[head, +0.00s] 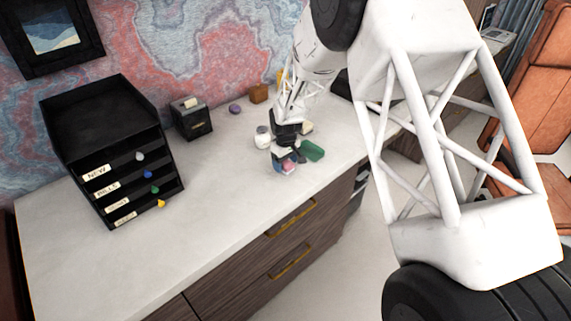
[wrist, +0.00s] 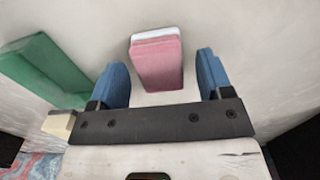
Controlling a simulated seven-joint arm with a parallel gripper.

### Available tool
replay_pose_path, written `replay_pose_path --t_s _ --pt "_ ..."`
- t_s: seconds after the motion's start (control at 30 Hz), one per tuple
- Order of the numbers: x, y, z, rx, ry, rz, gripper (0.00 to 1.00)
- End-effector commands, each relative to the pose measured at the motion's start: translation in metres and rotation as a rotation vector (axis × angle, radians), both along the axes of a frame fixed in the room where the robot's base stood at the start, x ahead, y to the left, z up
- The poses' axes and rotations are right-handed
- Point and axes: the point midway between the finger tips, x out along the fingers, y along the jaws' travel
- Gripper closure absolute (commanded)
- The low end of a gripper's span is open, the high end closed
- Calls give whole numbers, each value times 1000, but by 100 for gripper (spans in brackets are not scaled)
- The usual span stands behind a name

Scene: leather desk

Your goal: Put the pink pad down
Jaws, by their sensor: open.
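The pink pad (wrist: 157,66) lies between the two blue fingers of my gripper (wrist: 168,76) in the wrist view. It is a pink block with a white layer along its far edge. A gap shows on each side of it, so the fingers are open and apart from it. In the head view my gripper (head: 285,160) is low over the desk, near its front edge, and the pink pad (head: 289,168) shows at the fingers, partly hidden. I cannot tell for certain whether the pad rests fully on the desk (head: 110,257).
A green block (head: 312,150) lies just right of my gripper; it also shows in the wrist view (wrist: 48,72). A white jar (head: 262,137) stands to the left. A black drawer unit (head: 110,150), a black box (head: 191,120), a purple item (head: 235,109) and a brown cube (head: 259,93) stand farther away. The desk's left front is clear.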

Motion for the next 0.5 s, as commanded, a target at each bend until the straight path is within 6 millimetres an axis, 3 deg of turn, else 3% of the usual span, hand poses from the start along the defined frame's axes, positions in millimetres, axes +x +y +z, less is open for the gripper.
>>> replay_pose_path --t_s 0.5 --pt "1 0 77 1 -2 0 27"
